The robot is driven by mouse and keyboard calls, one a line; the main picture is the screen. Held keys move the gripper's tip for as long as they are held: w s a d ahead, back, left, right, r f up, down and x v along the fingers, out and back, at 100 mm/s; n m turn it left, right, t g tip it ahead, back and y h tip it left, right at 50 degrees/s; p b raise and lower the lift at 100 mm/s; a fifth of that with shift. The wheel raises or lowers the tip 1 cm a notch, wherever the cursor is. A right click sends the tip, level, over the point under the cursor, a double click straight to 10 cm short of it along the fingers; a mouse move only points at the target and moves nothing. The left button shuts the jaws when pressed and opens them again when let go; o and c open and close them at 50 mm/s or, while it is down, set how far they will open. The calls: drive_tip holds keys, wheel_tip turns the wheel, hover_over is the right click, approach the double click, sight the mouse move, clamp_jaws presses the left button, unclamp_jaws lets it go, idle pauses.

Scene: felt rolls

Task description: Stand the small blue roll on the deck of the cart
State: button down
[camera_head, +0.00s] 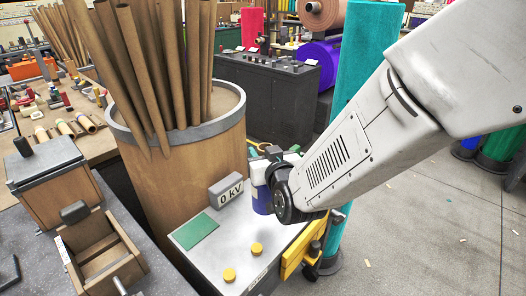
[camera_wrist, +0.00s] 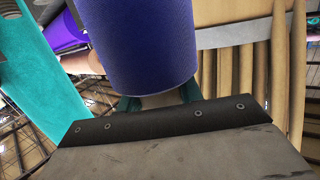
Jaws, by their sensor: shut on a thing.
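A small blue roll (camera_wrist: 148,45) fills the upper middle of the wrist view. My gripper (camera_wrist: 159,100) is shut on it, with teal fingers showing at its near end. In the head view the blue roll (camera_head: 261,199) shows in part, upright, beside my dark wrist, which hides the rest. It appears over or at the far edge of a grey top; I cannot tell whether its base touches. A yellow part (camera_head: 297,252) with dark fittings, possibly the cart, shows at the front right of that top, partly behind my arm. I cannot make out its deck.
A big drum of brown tubes (camera_head: 180,170) stands behind left. A tall teal roll (camera_head: 365,50) stands behind my arm. Floor (camera_head: 420,240) at right is open.

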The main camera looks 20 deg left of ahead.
drive_tip(key=shift+f, duration=3.4)
drive_tip(key=c, duration=0.9)
unclamp_jaws()
drive_tip(key=shift+o, duration=0.2)
drive_tip(key=v, duration=0.7)
drive_tip(key=shift+s+d, duration=0.2)
drive_tip(key=shift+s, duration=0.15)
